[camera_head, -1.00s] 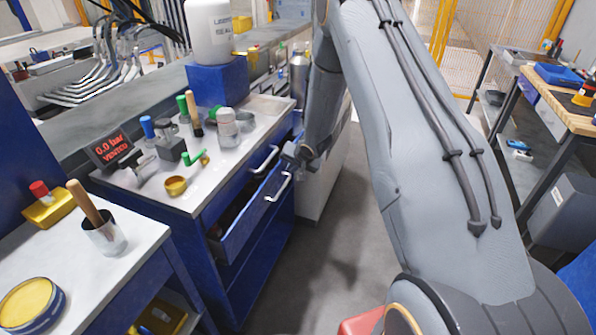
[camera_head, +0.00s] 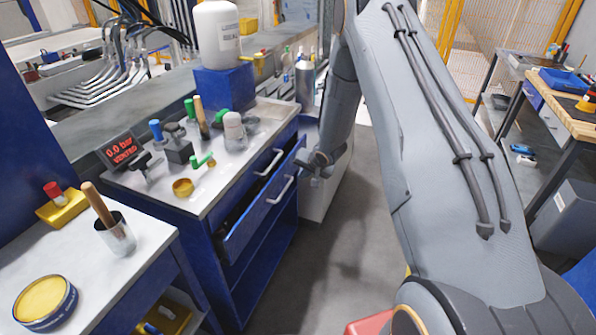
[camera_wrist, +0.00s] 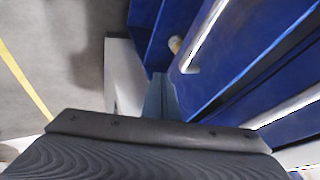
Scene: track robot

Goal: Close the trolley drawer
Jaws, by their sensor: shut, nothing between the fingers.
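The blue trolley (camera_head: 212,262) stands left of centre in the head view. Its drawer (camera_head: 256,218) is partly open, with a dark gap behind its front panel. The drawer has a pale bar handle (camera_head: 281,190). My gripper (camera_head: 312,168) is just right of the drawer front's far end, beside the handle and not around it. In the wrist view the shut fingers (camera_wrist: 160,96) lie close to a blue panel. I cannot tell whether they touch it. The fingers are empty.
An upper drawer handle (camera_head: 269,162) sits above the open drawer. The trolley top carries several tools, a brass cup (camera_head: 183,188) and a pressure display (camera_head: 121,150). A white cabinet (camera_head: 325,190) stands behind my gripper.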

